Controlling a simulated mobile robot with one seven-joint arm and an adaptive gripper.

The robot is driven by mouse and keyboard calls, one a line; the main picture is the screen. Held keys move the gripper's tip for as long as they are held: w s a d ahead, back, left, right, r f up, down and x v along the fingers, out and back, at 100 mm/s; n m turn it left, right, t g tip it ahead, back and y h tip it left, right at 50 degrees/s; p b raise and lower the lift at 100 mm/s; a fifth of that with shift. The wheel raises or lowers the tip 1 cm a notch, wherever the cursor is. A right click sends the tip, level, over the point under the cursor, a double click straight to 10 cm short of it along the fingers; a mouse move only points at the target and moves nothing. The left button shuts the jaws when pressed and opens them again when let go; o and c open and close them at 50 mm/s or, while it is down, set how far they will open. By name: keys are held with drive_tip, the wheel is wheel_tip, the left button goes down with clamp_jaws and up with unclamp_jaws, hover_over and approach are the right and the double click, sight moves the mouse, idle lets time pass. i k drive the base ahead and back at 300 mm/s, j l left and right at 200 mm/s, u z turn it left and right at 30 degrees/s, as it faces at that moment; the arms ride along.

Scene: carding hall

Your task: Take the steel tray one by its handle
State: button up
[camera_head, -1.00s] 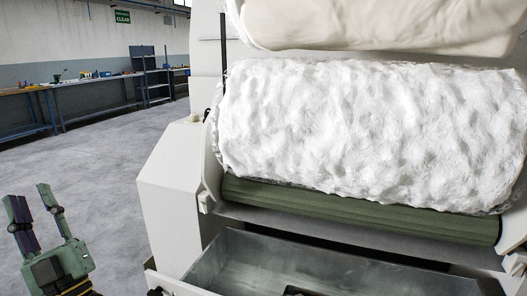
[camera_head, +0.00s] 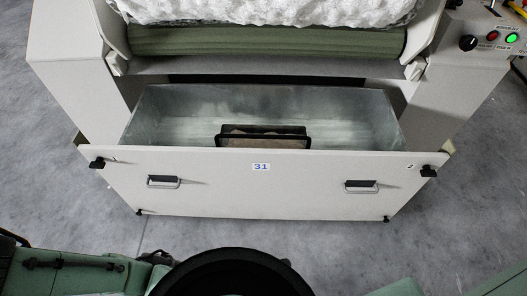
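A small dark-rimmed tray-like piece (camera_head: 264,129) sits inside an open metal-lined drawer (camera_head: 170,108), near the middle and against its front wall. A dark bar crosses its near side, and a brownish surface shows below the bar. I cannot tell whether this is steel tray one or whether the bar is its handle. Its lower part is hidden by the drawer front. The drawer's white front (camera_head: 262,190) bears the number 31 and two dark handles, left (camera_head: 163,182) and right (camera_head: 361,187). My gripper's fingers do not show; only green and black parts of my body show at the bottom.
The white machine (camera_head: 72,70) stands behind and beside the drawer, with a green roller (camera_head: 265,41) and white fibre (camera_head: 260,10) above it. A control panel (camera_head: 492,40) with lit buttons is at the upper right. Grey floor (camera_head: 65,185) is clear on both sides.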

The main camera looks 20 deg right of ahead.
sight(231, 136)
drive_tip(key=i+l+z, duration=0.15)
drive_tip(key=i+l, duration=0.55)
drive_tip(key=k+j+z, duration=0.15)
drive_tip(key=z, duration=0.2)
drive_tip(key=k+z, duration=0.1)
drive_tip(key=z, duration=0.25)
drive_tip(key=k+j+z, duration=0.1)
drive_tip(key=z, duration=0.25)
drive_tip(key=k, duration=0.1)
